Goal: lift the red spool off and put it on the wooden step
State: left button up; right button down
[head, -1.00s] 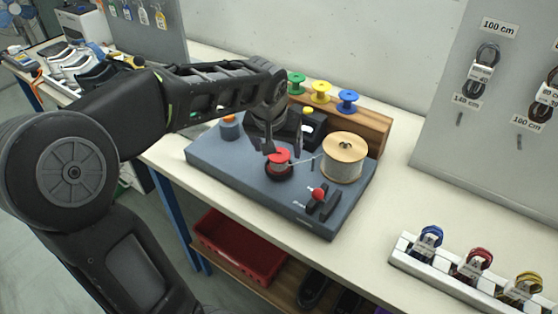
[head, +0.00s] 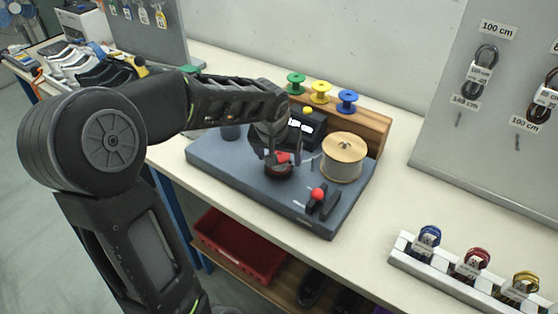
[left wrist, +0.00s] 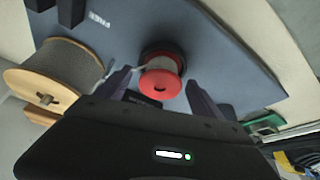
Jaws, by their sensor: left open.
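The red spool (head: 283,157) sits on a dark round seat on the blue-grey machine base (head: 240,170). In the left wrist view the red spool (left wrist: 161,80) shows its round top flange. My left gripper (head: 277,162) is over the spool, pointing down; in the wrist view its open fingers (left wrist: 158,92) stand one on each side, with a gap visible. Contact cannot be told. The wooden step (head: 372,128) stands behind the machine base, with green (head: 296,83), yellow (head: 320,92) and blue (head: 347,100) spools on its top. My right gripper is not in view.
A large wire reel (head: 343,160) stands right of the red spool, also in the wrist view (left wrist: 55,75). A lever with a red knob (head: 318,194) is at the front. A white rack (head: 450,275) of coiled cables lies right. A red bin (head: 240,243) sits below.

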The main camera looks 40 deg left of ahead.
pick_arm(q)
grip_shut()
dwell(0.8)
